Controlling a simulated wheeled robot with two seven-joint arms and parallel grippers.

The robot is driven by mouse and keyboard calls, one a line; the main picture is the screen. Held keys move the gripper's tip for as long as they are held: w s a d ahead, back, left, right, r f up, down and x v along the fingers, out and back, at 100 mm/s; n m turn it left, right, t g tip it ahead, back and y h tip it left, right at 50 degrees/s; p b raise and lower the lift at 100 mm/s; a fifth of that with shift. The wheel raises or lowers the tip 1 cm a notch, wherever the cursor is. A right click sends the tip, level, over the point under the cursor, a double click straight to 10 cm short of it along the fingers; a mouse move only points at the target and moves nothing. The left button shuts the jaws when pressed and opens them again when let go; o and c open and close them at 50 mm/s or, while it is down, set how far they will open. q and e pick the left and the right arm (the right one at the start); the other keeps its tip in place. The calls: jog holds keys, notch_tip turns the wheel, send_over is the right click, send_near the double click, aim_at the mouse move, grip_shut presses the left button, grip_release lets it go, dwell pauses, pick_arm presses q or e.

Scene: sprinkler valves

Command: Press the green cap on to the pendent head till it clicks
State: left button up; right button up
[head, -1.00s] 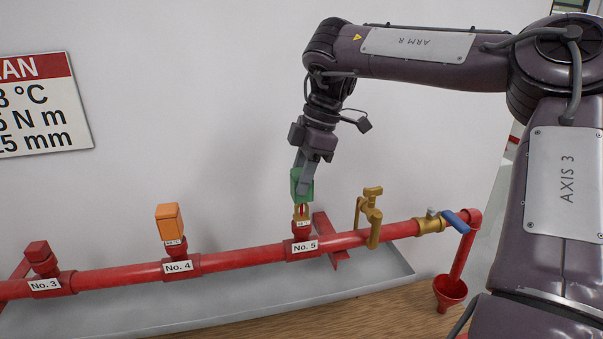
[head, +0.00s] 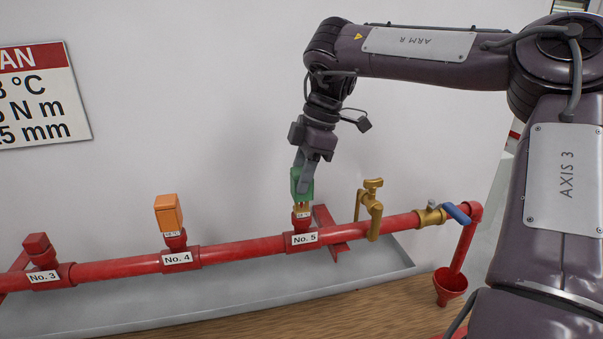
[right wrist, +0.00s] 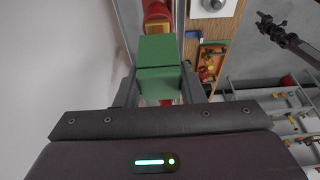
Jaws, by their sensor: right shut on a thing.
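The green cap (head: 302,185) is a small block between the fingers of my right gripper (head: 304,180), which is shut on it. In the right wrist view the green cap (right wrist: 159,68) sits between the two dark fingers. The cap is over the brass pendent head (head: 302,209) at the outlet labelled No. 5. The lower part of the head shows below the cap and its upper part is hidden. I cannot tell whether the cap is seated. My left gripper is not in view.
The red pipe (head: 235,247) runs above a grey tray (head: 250,290). An orange cap (head: 168,214) stands at No. 4. A brass fitting (head: 371,210), a blue-handled valve (head: 456,214) and a red funnel (head: 449,287) are on the right.

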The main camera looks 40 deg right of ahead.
jog(key=shift+f+b, duration=0.55)
jog(key=shift+f, duration=0.85)
jog(key=o, duration=1.1)
jog(key=shift+r, duration=0.1)
jog(key=p+v, duration=0.3)
jog(key=shift+r, duration=0.1)
jog(key=shift+p+v, duration=0.65)
jog(key=shift+v, duration=0.35)
jog(key=v, duration=0.2)
jog(key=shift+s+d+r, duration=0.1)
jog(key=shift+r, duration=0.25)
